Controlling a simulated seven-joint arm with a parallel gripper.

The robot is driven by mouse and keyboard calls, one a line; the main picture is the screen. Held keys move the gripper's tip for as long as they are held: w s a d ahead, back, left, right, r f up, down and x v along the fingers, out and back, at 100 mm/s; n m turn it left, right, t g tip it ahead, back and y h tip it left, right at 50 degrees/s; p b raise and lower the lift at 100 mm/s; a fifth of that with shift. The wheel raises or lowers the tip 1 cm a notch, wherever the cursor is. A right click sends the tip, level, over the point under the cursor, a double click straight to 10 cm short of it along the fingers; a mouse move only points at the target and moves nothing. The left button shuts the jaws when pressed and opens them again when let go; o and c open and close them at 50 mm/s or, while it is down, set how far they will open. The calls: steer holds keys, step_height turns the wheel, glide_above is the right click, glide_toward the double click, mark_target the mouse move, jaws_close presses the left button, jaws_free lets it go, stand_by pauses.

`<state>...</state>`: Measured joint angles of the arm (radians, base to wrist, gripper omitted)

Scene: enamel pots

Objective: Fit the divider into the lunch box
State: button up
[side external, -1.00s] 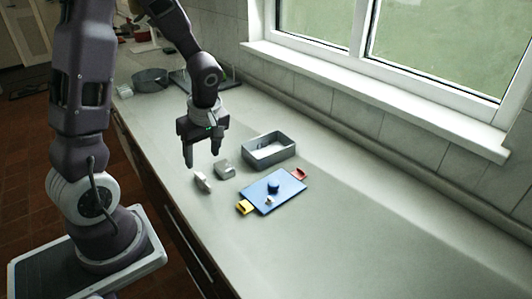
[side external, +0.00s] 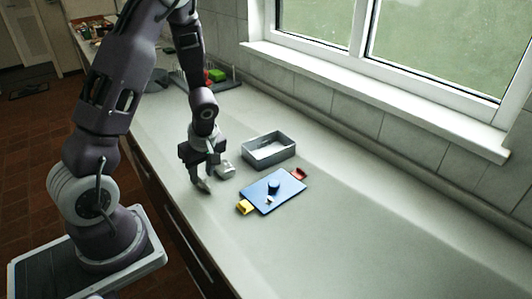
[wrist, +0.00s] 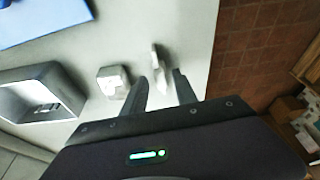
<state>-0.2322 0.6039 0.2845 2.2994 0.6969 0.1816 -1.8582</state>
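The lunch box looks to be the open grey box (side external: 268,153); it also shows in the wrist view (wrist: 38,92), with a small pale piece on its floor. A thin pale upright piece (wrist: 158,62), which may be the divider, stands on the counter. My gripper (wrist: 160,76) is open, with its fingers apart on either side of that piece's near end. Whether they touch it cannot be told. In the side view my gripper (side external: 202,180) is low over the counter and mostly hides the piece. A blocky pale piece (side external: 226,169) sits between gripper and box.
The counter to the right is clear. A wall and window run behind.

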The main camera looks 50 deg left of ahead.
jaws_close()
steer(key=shift+r, duration=2.25)
steer(key=shift+r, duration=0.1)
